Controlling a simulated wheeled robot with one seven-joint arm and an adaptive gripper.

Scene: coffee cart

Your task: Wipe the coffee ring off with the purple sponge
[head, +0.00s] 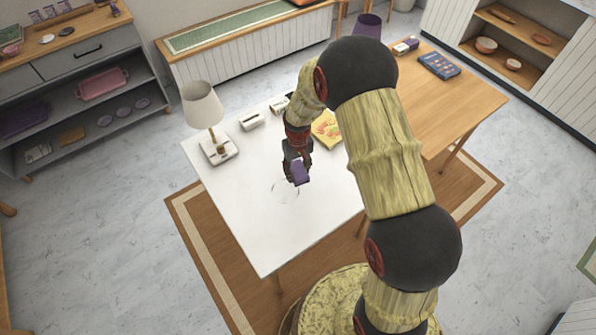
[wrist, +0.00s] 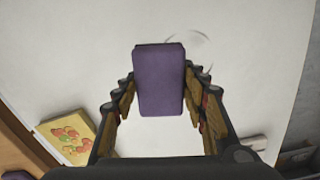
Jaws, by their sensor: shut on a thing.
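A purple sponge (head: 299,172) is held in my gripper (head: 296,165) over the white table (head: 240,205). In the wrist view the same sponge (wrist: 159,80) stands between the two fingers of my gripper (wrist: 160,108), which are shut on it. The coffee ring (wrist: 190,45) shows as a faint, broken grey arc on the white top, just beyond the upper right of the sponge. In the head view faint marks of the ring (head: 274,187) lie beside and below the sponge. The sponge hides part of it. I cannot tell whether the sponge touches the table.
A lamp (head: 204,108) stands at the table's back left corner. A small white item (head: 252,121) stands along the back edge. A yellow book with fruit pictures (head: 326,129) lies near the right side and shows in the wrist view (wrist: 68,137). The front left tabletop is clear.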

